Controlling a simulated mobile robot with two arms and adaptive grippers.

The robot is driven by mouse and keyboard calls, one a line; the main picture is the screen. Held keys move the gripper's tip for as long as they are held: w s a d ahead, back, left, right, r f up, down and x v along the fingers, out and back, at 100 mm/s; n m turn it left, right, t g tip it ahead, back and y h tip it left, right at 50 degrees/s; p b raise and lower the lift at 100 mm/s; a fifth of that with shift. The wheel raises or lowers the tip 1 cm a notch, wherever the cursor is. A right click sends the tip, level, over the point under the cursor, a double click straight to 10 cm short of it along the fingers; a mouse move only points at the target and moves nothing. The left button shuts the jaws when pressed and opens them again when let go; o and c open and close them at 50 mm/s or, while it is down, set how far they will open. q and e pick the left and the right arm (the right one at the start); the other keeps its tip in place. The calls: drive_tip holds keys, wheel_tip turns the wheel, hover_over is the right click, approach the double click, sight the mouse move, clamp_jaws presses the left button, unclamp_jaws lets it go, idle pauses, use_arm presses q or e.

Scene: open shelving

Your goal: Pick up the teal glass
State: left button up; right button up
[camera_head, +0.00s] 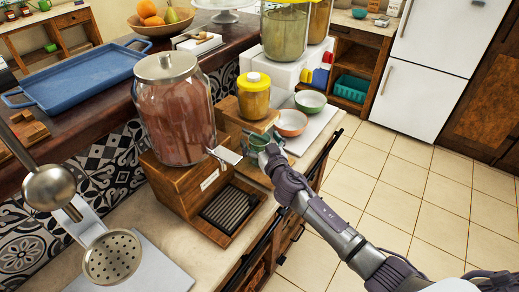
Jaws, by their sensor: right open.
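The teal glass (257,141) shows as a small green-teal piece just beyond my right gripper, beside the wooden stand; much of it is hidden by the gripper. My right gripper (264,153) reaches in from the lower right and is open, with its fingers at the glass. I cannot tell whether they touch it. My left gripper is not in view.
A large glass dispenser (178,112) with a metal lid stands on a wooden box close left of the gripper. A yellow-lidded jar (254,97), a pink bowl (291,123) and a green bowl (310,101) stand behind it. A metal press (112,256) is front left. The tiled floor is clear.

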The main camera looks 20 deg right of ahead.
drive_tip(key=shift+w, duration=0.1)
drive_tip(key=c, duration=1.3)
drive_tip(key=shift+c, duration=1)
drive_tip(key=shift+r, duration=0.1)
drive_tip(key=shift+r, duration=0.1)
